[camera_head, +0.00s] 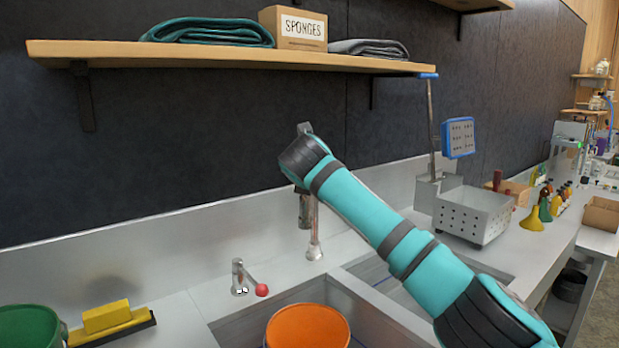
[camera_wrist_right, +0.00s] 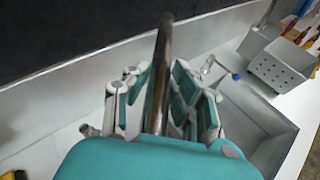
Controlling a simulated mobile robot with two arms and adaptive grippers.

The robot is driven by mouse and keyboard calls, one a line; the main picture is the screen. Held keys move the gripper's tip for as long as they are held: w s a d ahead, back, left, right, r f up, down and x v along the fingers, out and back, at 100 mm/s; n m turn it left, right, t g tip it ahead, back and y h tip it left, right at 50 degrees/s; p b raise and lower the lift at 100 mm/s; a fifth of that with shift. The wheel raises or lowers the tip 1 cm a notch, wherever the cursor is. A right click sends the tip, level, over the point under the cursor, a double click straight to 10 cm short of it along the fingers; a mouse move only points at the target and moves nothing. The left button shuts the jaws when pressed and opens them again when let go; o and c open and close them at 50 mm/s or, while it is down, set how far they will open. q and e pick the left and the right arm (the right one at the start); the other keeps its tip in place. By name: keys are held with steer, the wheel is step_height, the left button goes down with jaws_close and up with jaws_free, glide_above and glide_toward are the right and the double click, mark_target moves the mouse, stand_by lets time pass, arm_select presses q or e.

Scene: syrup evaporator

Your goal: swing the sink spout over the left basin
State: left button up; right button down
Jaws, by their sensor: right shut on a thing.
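The sink spout (camera_head: 314,238) rises from the counter behind the two basins; its upper part is largely hidden by my right wrist in the head view. In the right wrist view the spout's dark metal tube (camera_wrist_right: 162,75) runs between the fingers of my right gripper (camera_wrist_right: 160,95), which is closed around it. The left basin (camera_head: 225,332) holds an orange bucket (camera_head: 308,327). The right basin (camera_head: 375,272) is partly covered by my right arm. Which way the spout's outlet points is hidden. My left gripper is not in view.
A red-handled tap (camera_head: 240,278) stands left of the spout; a blue-handled one (camera_wrist_right: 222,70) shows in the right wrist view. A shelf (camera_head: 230,58) hangs above.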

steer(key=c, duration=1.5)
jaws_free()
steer(key=shift+a+r, duration=0.1)
steer(key=o, duration=0.4)
steer(key=shift+w+a, duration=0.1)
steer(key=shift+a, duration=0.05)
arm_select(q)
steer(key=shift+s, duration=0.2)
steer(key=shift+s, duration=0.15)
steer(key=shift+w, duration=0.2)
arm_select(e)
steer(key=v, duration=1.2)
